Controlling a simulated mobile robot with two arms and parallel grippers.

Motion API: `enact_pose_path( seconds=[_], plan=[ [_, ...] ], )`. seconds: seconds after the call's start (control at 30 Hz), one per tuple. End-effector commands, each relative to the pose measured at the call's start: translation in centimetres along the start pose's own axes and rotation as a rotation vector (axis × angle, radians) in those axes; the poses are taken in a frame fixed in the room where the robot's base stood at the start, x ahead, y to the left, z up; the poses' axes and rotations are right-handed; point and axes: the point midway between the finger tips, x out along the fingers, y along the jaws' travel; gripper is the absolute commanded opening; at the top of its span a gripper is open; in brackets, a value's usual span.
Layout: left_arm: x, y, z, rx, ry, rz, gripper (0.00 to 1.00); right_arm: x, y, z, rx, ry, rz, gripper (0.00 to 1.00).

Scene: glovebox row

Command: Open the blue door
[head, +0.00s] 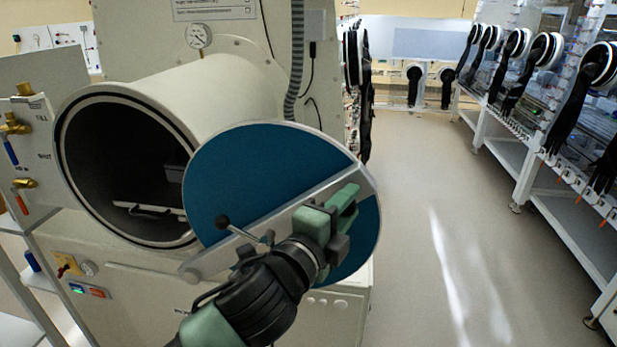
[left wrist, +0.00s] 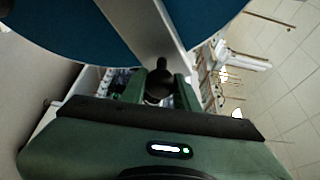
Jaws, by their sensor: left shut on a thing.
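The round blue door (head: 245,175) stands swung away from the mouth of the cream cylindrical chamber (head: 225,95), towards the right. The dark chamber opening (head: 105,150) shows on the left, partly overlapped by the door. A grey bar (head: 225,255) crosses the door face, with a black-knobbed lever (head: 222,221) near its left part. My left gripper (head: 332,212) is at the bar's right part. In the left wrist view its fingers close around a dark round handle (left wrist: 159,84) beside the bar (left wrist: 150,35). The gripper hides part of the handle. My right gripper is not in view.
A tray with a handle (head: 150,210) lies inside the chamber. A valve panel (head: 25,150) is at the left. Gloveboxes with black gloves (head: 540,65) line the right side. The aisle floor (head: 440,220) is clear.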

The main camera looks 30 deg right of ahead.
Motion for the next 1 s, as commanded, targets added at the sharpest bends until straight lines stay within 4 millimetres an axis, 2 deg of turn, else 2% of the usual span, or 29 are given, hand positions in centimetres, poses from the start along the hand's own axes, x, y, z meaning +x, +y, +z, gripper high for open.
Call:
enact_pose_path(
  seconds=[0.03,0.1,0.3,0.83,0.87,0.9,1.0],
  plan=[
    [0.3,1.3,-0.8,0.021,0.004,0.011,0.0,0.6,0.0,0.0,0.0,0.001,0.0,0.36],
    [0.6,2.4,-1.5,0.048,0.003,0.022,0.0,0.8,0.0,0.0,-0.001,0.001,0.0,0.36],
    [1.1,4.4,-2.6,0.1,0.001,0.044,0.0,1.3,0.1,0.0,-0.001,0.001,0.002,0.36],
    [1.2,5.1,-2.8,0.114,-0.002,0.053,0.0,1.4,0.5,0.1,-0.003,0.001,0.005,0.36],
    [1.2,5.1,-2.8,0.114,-0.002,0.053,0.39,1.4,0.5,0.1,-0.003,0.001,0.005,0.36],
    [1.2,5.1,-2.8,0.114,-0.002,0.053,0.5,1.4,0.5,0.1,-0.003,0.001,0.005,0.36],
    [1.2,5.0,-2.8,0.115,-0.002,0.053,0.52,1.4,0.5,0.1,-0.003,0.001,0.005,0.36]
  ],
)
